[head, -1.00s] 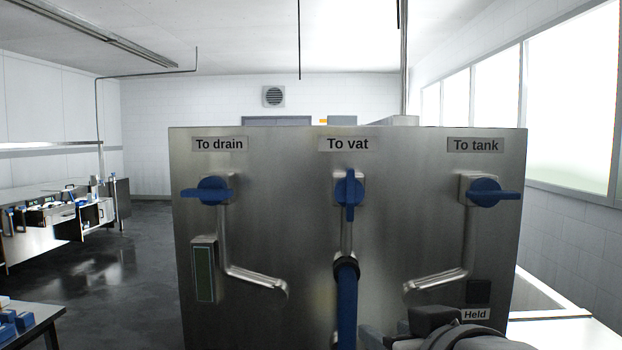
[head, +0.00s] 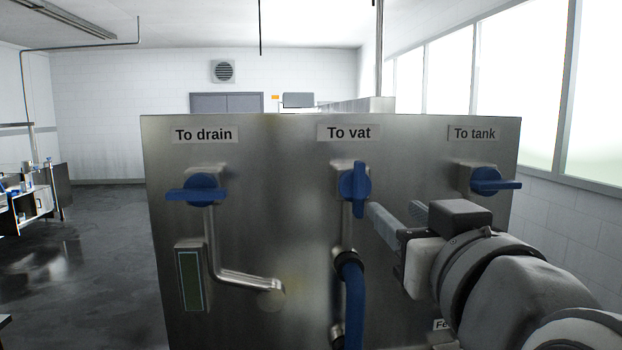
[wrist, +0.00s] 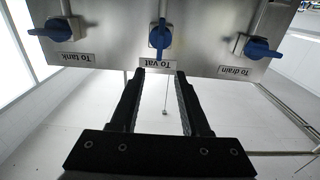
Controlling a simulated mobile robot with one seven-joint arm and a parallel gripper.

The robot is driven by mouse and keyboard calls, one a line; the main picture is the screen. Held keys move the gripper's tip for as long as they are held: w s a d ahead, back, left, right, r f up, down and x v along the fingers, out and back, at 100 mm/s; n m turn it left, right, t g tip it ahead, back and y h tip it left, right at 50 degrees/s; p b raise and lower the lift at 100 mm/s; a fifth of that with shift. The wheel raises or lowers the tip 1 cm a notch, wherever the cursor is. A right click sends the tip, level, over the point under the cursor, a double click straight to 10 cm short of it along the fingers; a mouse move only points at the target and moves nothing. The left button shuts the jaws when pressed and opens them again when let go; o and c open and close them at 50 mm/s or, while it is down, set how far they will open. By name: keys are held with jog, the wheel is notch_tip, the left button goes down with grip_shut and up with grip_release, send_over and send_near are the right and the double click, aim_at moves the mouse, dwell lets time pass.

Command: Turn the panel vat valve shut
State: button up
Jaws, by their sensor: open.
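The vat valve (head: 358,187) is a blue handle under the "To vat" label (head: 348,132) at the middle of the steel panel. Its lever stands upright, in line with the pipe below. It also shows at the top middle of the wrist view (wrist: 160,38), where the picture is upside down. My gripper (head: 394,211) is open and empty, just right of the vat handle in the head view and apart from it. In the wrist view my two fingers (wrist: 160,72) point towards the panel near the "To vat" label.
The drain valve (head: 198,189) and tank valve (head: 494,181) have level blue levers. A blue hose (head: 354,300) hangs below the vat valve. A bent drain pipe (head: 240,277) and a green-faced box (head: 190,277) sit at the panel's lower left. Open floor lies at left.

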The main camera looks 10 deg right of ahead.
aim_at(362, 184)
jog(key=w+p, duration=0.2)
jog(key=w, duration=1.4)
jog(key=shift+w, duration=0.35)
jog(key=shift+c, duration=0.3)
grip_shut()
